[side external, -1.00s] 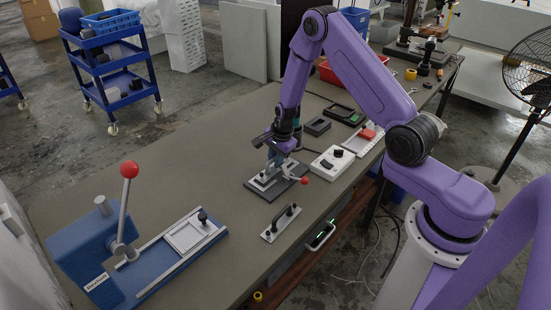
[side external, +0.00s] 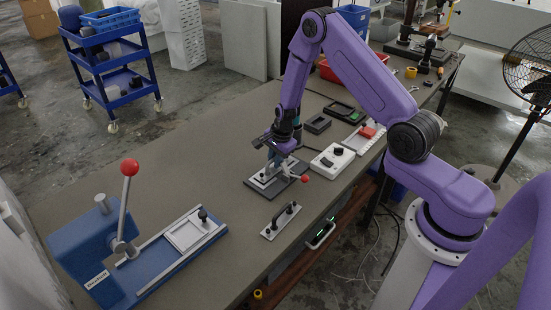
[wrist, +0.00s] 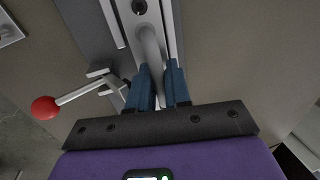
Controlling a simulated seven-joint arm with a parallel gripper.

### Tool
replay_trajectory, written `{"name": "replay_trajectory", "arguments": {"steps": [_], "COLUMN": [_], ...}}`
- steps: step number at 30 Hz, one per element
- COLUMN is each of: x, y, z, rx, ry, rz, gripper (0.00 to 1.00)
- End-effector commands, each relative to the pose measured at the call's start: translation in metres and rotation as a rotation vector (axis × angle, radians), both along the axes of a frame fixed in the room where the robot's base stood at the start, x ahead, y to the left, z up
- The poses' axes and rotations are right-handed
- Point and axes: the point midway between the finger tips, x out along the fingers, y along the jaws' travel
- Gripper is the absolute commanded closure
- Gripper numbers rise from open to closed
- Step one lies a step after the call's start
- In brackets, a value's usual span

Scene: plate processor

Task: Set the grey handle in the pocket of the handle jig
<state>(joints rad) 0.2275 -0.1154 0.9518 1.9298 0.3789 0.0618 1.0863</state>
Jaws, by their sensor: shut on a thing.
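The grey handle (wrist: 150,45) runs between the two blue fingers of my gripper (wrist: 160,82) in the wrist view. The fingers are shut on it, and its far end shows a dark hole. The handle lies along a light plate between rails of the handle jig (wrist: 92,32); whether it rests fully in the pocket or just above it, I cannot tell. In the side external view, my gripper (side external: 272,160) is over the jig (side external: 254,184) and hides most of the handle. The jig's clamp lever has a red ball (wrist: 45,108) and sticks out to one side.
A blue press (side external: 85,245) with a red-knobbed lever stands at the left. A white box (side external: 331,160) and dark trays (side external: 318,124) are to the right. The table between press and jig is clear.

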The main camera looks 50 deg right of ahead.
Motion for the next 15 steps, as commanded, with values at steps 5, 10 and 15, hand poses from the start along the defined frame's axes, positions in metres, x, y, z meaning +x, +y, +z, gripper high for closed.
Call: {"name": "replay_trajectory", "arguments": {"steps": [5,10,15], "x": [0.0004,0.0003,-0.0019], "y": [-0.0001,0.0,0.0001], "z": [-0.0023,-0.0019,-0.0027], "rx": [0.0,0.0,0.002], "ry": [-0.001,-0.001,0.006], "rz": [-0.002,-0.001,-0.002], "gripper": [1.0,0.76,0.52]}}
